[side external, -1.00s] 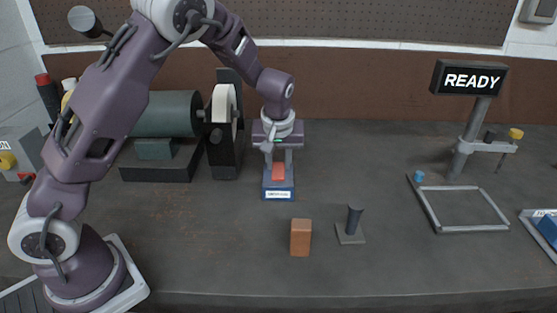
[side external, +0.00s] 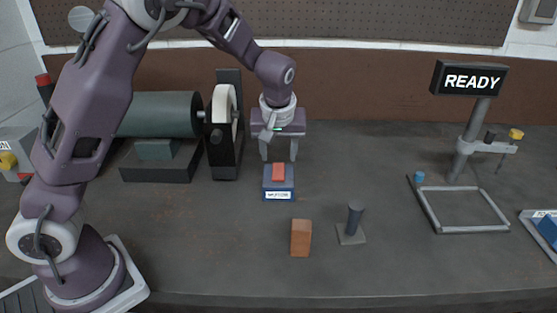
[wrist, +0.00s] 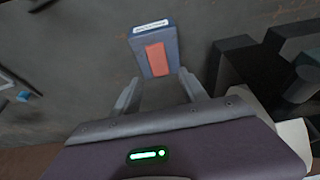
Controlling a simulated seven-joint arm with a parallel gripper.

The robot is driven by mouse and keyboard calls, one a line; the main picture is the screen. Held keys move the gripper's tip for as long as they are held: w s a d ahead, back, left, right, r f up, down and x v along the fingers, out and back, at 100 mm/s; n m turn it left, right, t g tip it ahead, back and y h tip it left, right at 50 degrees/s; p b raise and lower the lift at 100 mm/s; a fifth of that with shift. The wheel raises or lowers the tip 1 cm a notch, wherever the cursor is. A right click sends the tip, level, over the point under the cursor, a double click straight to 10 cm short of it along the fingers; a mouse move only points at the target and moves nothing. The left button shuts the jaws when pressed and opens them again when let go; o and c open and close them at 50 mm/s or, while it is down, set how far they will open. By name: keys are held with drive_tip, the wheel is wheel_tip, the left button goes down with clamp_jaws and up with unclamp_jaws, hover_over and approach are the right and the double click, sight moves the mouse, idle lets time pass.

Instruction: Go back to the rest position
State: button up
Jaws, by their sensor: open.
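My gripper (side external: 279,155) is open and empty, pointing down above a blue block-shaped stand (side external: 278,187) with a red piece (side external: 278,172) on it and a white label on its front. The fingertips are above and apart from the red piece. In the wrist view the two fingers (wrist: 160,92) are spread, and the blue stand (wrist: 137,50) with the red piece (wrist: 157,60) lies beyond them.
A grinder-like machine with a pale wheel (side external: 224,104) stands left of my gripper. An orange block (side external: 300,238) and a dark peg on a base (side external: 355,219) stand in front. A grey frame (side external: 472,229) and a READY sign (side external: 470,79) are at right. The bench between is clear.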

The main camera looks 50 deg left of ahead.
drive_tip(key=shift+v, duration=1.55)
drive_tip(key=s+d+r+m+t+h, duration=0.1)
drive_tip(key=s+d+r+m+h, duration=0.1)
drive_tip(key=s+r, duration=0.45)
drive_tip(key=s+d+r+m+h, duration=0.15)
drive_tip(key=s+r, duration=0.25)
drive_tip(key=s, duration=0.6)
drive_tip(key=s+d+m+t, duration=0.1)
drive_tip(key=s+m, duration=0.4)
drive_tip(key=s, duration=0.8)
drive_tip(key=shift+f+t, duration=0.2)
drive_tip(key=shift+t, duration=0.1)
